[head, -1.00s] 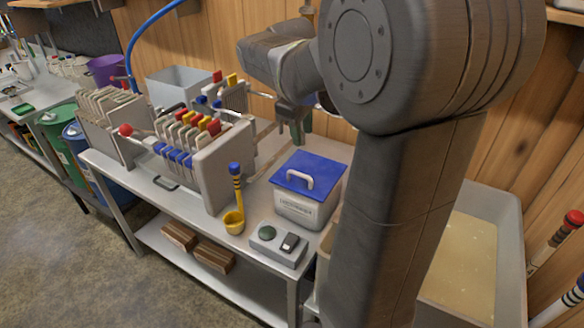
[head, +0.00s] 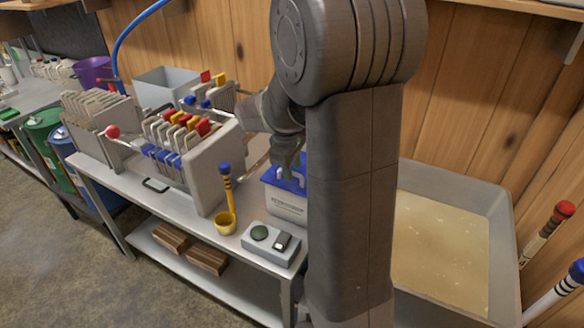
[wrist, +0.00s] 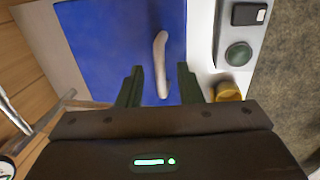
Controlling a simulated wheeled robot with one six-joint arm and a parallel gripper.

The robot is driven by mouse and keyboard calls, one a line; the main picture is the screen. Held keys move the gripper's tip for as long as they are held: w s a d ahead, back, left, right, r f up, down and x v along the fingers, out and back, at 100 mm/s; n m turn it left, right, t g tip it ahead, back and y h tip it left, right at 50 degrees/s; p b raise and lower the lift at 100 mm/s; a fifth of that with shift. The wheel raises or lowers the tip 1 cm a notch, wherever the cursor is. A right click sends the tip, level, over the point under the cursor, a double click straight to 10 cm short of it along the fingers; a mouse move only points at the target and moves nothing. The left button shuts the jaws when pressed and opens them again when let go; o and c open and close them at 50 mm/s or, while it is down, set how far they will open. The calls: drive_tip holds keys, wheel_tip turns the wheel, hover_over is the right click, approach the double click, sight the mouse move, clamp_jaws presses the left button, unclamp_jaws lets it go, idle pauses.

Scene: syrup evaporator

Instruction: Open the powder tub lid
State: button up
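The powder tub (head: 286,207) is a white box with a blue lid (head: 270,176), standing on the metal table. The lid is on the tub and fills much of the wrist view (wrist: 95,45). Its pale handle (wrist: 160,52) runs lengthwise between my two dark fingers. My gripper (wrist: 160,70) is open, with a gap between each finger and the handle. In the head view my gripper (head: 290,170) points down just over the lid. My arm hides the tub's right side. I cannot tell how far down the fingertips reach beside the handle.
A filter press (head: 192,150) stands further left. A wide pan of tan liquid (head: 440,250) is at the right, by the wooden wall.

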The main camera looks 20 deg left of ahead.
drive_tip(key=shift+f, duration=0.15)
drive_tip(key=shift+c, duration=0.4)
clamp_jaws()
